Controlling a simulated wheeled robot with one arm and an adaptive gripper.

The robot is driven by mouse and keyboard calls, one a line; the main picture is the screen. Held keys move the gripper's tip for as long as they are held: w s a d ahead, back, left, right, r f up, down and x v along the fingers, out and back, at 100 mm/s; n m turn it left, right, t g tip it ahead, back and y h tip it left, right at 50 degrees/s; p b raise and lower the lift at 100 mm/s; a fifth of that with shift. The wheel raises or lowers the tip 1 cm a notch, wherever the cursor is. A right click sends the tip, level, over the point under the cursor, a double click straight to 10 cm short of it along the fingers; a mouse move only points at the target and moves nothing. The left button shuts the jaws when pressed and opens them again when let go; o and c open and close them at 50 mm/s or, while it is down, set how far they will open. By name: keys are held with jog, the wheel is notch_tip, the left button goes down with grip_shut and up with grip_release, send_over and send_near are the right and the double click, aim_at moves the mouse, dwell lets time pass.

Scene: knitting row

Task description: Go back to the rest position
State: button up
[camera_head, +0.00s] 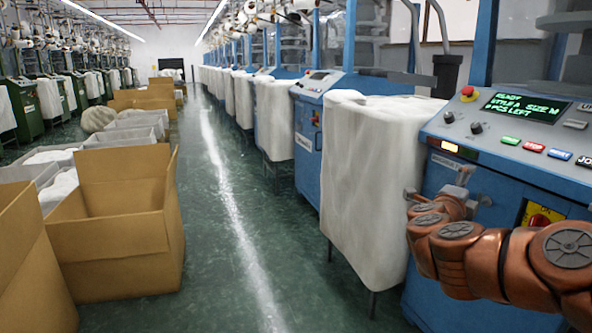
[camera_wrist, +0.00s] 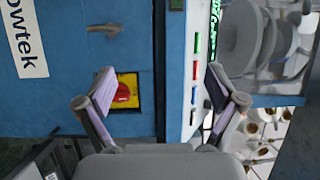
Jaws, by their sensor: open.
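My gripper (camera_wrist: 160,88) is open in the wrist view, with its two fingers wide apart and nothing between them. It faces the front of the blue knitting machine (camera_wrist: 60,75). The machine's red knob on a yellow plate (camera_wrist: 125,92) shows just inside the left finger. In the head view my copper-coloured arm reaches in from the lower right, and the gripper (camera_head: 464,182) is at the machine's front, below its control panel (camera_head: 510,120). Whether the fingers touch the machine cannot be told.
A white cloth-covered stand (camera_head: 365,190) is close to the left of my gripper. Coloured buttons (camera_head: 535,149) sit on the panel above my arm. An open cardboard box (camera_head: 120,250) stands across the aisle. The green aisle floor (camera_head: 225,250) is clear.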

jog(key=w+a+r+n+t+y+p, duration=0.1)
jog(key=a+r+n+t+y+p, duration=0.1)
jog(key=a+r+n+y+p, duration=0.45)
jog(key=a+r+n+t+y+p, duration=0.1)
jog(key=a+r+n+y, duration=0.2)
jog(key=a, duration=0.6)
jog(key=w+a+r+n+t+y+p, duration=0.1)
jog(key=a+r+n+t+y+p, duration=0.1)
jog(key=a+r+n+y+p, duration=0.45)
jog(key=s+a+f+n+g+y+p, duration=0.1)
jog(key=s+a+n+g+p, duration=0.25)
jog(key=s+a, duration=0.4)
jog(key=s+a+f+n+g+p, duration=0.1)
jog(key=s+a+n+g+p, duration=0.1)
jog(key=s+n+g+p, duration=0.3)
jog(key=s+a+f+n+g+p, duration=0.1)
jog(key=s+a+f+g+p, duration=0.2)
jog(key=s, duration=0.5)
jog(key=s+d+r+n+g+h+p, duration=0.1)
jog(key=s+d+r+g+p, duration=0.1)
jog(key=s, duration=0.9)
jog(key=s+d+r+n+g+h+p, duration=0.1)
jog(key=s+d+g+p, duration=0.4)
jog(key=s, duration=0.7)
jog(key=d+r+h+p, duration=0.1)
jog(key=d+p, duration=0.1)
jog(key=p, duration=0.1)
jog(key=shift+s, duration=0.2)
